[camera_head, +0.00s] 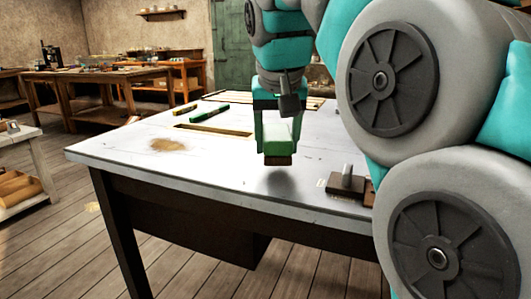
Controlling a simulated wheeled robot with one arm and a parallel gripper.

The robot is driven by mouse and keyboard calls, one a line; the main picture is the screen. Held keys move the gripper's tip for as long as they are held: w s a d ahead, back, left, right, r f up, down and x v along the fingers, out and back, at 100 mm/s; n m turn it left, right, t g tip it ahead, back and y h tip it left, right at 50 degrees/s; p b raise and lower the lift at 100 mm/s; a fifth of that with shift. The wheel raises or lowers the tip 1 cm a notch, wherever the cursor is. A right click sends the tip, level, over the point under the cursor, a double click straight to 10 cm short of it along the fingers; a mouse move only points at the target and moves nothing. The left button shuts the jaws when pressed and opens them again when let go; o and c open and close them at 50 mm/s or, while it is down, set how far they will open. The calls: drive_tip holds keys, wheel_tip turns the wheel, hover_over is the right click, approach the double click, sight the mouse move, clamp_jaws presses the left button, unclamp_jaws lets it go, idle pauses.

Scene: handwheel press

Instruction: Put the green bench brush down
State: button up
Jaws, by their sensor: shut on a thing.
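The green bench brush (277,138) is in my gripper (279,126), with one finger on each side of it. My gripper is shut on it and points down. The brush's brown bristles face down, above the grey bench top (120,150) near its front edge. A dark shadow lies on the bench just below, and the bristles look apart from the surface. The far side of the brush is hidden.
A brown patch like sawdust (168,144) lies at the left of the bench. A green item (210,118) and a yellowish one (184,109) lie farther back.

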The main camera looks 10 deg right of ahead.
sight(278, 135)
drive_tip(key=shift+f, duration=1.3)
drive_tip(key=shift+s+f+b, duration=0.2)
drive_tip(key=shift+f+b, duration=0.1)
drive_tip(key=shift+f, duration=0.5)
drive_tip(key=o, duration=1.2)
drive_tip(key=shift+c, duration=0.2)
drive_tip(key=shift+o, duration=0.2)
drive_tip(key=shift+r+p, duration=0.3)
drive_tip(key=shift+r, duration=0.2)
drive_tip(key=shift+w+v, duration=0.1)
drive_tip(key=shift+v, duration=1.9)
drive_tip(key=shift+w+v, duration=0.15)
drive_tip(key=shift+v, duration=1.8)
drive_tip(key=shift+r, duration=0.1)
